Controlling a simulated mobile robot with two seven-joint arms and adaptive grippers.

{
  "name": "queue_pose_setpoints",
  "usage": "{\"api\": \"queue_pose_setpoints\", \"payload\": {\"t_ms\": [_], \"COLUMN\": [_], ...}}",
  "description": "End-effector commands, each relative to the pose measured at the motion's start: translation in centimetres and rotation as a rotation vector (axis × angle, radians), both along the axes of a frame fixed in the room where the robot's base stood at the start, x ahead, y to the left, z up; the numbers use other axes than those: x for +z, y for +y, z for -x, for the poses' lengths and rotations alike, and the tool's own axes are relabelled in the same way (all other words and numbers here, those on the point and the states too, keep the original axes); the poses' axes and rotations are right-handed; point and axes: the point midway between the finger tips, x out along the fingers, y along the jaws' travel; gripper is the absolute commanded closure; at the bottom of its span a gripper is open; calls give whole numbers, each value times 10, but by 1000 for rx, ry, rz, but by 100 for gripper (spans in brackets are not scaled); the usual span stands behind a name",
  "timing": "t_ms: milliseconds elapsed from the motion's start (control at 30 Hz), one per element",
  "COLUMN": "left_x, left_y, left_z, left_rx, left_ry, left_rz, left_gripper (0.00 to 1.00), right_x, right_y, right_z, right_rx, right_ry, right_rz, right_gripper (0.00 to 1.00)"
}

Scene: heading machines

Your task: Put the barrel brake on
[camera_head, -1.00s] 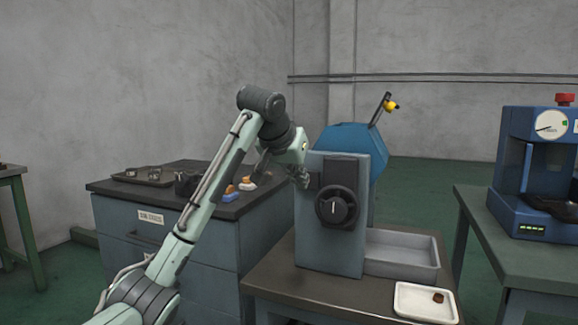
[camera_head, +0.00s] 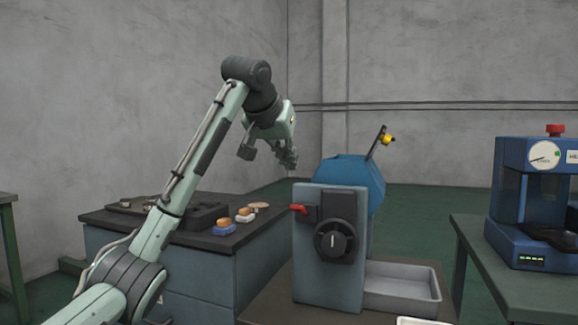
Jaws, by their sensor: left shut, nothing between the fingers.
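The barrel machine has a grey-blue housing (camera_head: 328,270) with a blue faceted barrel (camera_head: 350,172) behind it. A short red lever (camera_head: 299,209), which looks like the barrel brake, sticks out to the left from a dark block (camera_head: 312,207) on the housing's upper left front. It lies nearly level. A black round knob (camera_head: 335,241) with a white mark sits to its lower right. My left gripper (camera_head: 289,160) is shut and empty, above the red lever and apart from it. My right gripper is out of view.
A yellow-knobbed lever (camera_head: 387,139) rises behind the barrel. A grey tray (camera_head: 402,290) stands right of the housing. The left cabinet (camera_head: 200,268) carries a dark tray (camera_head: 197,217) and small brushes or blocks (camera_head: 223,226). A blue press (camera_head: 530,195) stands on the right bench.

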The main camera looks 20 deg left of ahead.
Motion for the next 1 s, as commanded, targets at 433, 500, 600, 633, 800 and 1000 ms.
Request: {"api": "queue_pose_setpoints", "payload": {"t_ms": [433,500,600,633,800,1000], "left_x": [-64,-72,-79,-81,-84,-84], "left_y": [-1,-1,-1,-1,-1,-1], "left_z": [-52,-48,-44,-43,-41,-41], "left_rx": [-1,0,-1,-1,0,0], "left_ry": [2,2,1,1,1,1], "left_rz": [-3,-1,-2,-2,0,0], "left_gripper": [100,100,100,100,100,100], "right_x": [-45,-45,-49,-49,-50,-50], "right_y": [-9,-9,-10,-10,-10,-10], "right_z": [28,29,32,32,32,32], "right_rx": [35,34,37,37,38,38], "right_ry": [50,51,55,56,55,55], "right_rz": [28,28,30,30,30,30], "right_gripper": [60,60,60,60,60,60]}}
